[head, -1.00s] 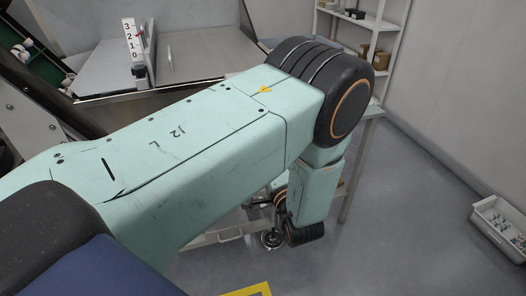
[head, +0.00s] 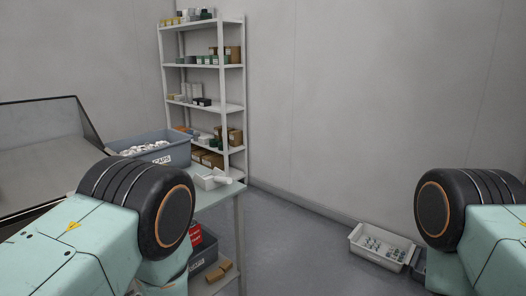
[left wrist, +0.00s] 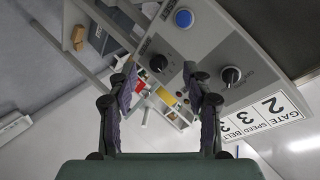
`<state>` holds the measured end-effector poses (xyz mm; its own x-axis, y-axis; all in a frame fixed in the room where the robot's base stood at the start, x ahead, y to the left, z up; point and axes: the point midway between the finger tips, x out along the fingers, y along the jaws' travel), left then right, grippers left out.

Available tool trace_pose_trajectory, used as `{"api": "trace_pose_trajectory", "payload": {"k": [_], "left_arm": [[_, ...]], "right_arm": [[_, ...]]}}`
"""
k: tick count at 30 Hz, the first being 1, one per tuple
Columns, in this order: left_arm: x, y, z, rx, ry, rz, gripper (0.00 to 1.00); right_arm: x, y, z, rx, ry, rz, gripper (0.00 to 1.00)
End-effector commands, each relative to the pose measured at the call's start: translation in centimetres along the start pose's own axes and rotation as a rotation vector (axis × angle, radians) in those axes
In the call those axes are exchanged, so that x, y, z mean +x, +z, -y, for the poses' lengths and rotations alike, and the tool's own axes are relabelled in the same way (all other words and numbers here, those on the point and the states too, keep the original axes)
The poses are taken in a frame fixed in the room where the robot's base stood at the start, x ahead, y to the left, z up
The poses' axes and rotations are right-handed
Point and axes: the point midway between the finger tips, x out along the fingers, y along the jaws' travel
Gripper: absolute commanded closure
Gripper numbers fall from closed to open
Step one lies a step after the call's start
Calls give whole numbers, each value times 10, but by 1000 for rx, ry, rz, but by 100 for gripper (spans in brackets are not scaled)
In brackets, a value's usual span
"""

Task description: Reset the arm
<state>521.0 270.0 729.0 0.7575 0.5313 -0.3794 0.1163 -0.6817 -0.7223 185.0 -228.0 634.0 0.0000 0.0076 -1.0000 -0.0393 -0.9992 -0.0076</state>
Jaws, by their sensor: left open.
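My left gripper (left wrist: 161,84) shows in the left wrist view, open, with its two dark fingers apart and nothing held between them. Behind it is a grey control panel (left wrist: 228,55) with a blue button (left wrist: 184,18), black knobs (left wrist: 231,76) and a label plate reading gate, speed, belt (left wrist: 262,117). Small red and yellow parts show beyond the gap between the fingers. In the head view my left arm is at the lower left and my right arm at the lower right; both gripper ends are out of that picture.
A shelf rack (head: 233,100) stands behind. A white crate of small parts (head: 381,247) is on the floor. The floor between is clear.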

Motion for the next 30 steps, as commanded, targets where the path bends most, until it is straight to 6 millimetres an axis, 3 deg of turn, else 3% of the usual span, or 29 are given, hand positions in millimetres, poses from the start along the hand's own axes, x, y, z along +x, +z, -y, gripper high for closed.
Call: {"api": "trace_pose_trajectory", "payload": {"k": [4, 8, 15, 18, 22, 30], "left_arm": [[-27, 62, -35, -119, 249, 141, 50], [-68, 119, -58, -207, 437, 323, 50], [-169, 205, -70, -282, 680, 678, 50], [-207, 228, -66, -277, 752, 786, 50], [-239, 245, -60, -269, 808, 863, 50], [-242, 249, -58, -288, 803, 884, 50]], "right_arm": [[0, 0, 0, 0, 0, 0, 60], [0, 0, 0, 0, 0, 0, 60], [0, 0, 0, 0, 0, 0, 60], [0, 0, 0, 0, 0, 0, 60], [0, 0, 0, 0, 0, 0, 60], [0, 0, 0, 0, 0, 0, 60]]}}
